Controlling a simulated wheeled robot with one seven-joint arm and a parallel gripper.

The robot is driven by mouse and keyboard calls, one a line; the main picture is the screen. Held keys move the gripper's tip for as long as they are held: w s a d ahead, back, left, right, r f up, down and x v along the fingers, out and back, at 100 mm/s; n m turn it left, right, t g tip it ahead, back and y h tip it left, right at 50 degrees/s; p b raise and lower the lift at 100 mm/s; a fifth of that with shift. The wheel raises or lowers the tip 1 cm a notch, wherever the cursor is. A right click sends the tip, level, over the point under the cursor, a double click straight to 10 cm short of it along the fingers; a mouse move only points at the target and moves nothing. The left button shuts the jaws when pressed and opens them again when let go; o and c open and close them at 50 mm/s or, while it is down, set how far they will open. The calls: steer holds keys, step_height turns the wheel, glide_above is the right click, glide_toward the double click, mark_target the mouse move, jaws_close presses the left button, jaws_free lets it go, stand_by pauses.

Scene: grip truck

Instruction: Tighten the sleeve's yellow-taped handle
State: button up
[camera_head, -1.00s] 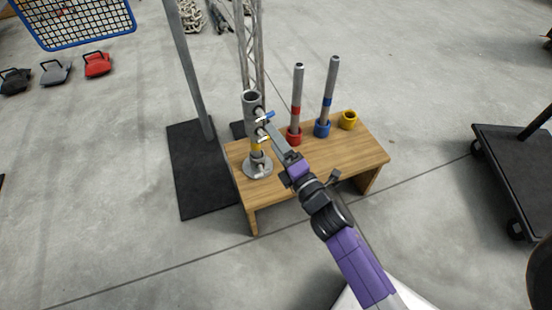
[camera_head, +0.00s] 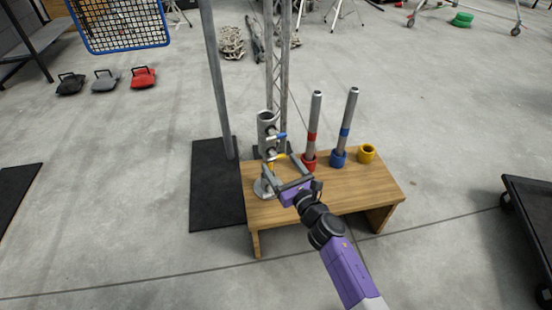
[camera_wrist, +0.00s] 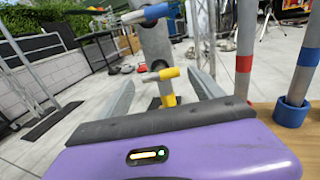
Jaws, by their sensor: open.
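My gripper (camera_head: 276,162) is open at the sleeve's lower part. In the wrist view the yellow-taped handle (camera_wrist: 166,74) shows between the two spread fingers of my gripper (camera_wrist: 160,78), with gaps on both sides. The blue-taped handle (camera_wrist: 157,12) is above it. Whether a finger touches the sleeve cannot be told.
The wooden bench (camera_head: 345,196) also holds a red-banded pole (camera_head: 314,123), a blue-banded pole (camera_head: 349,120) and a yellow collar (camera_head: 367,153). A grey post (camera_head: 214,80) on a black plate (camera_head: 208,205) stands left. A dark cart (camera_head: 535,210) is right.

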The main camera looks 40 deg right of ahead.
mark_target(276, 157)
steer(key=shift+x, duration=1.95)
steer(key=c, duration=1.4)
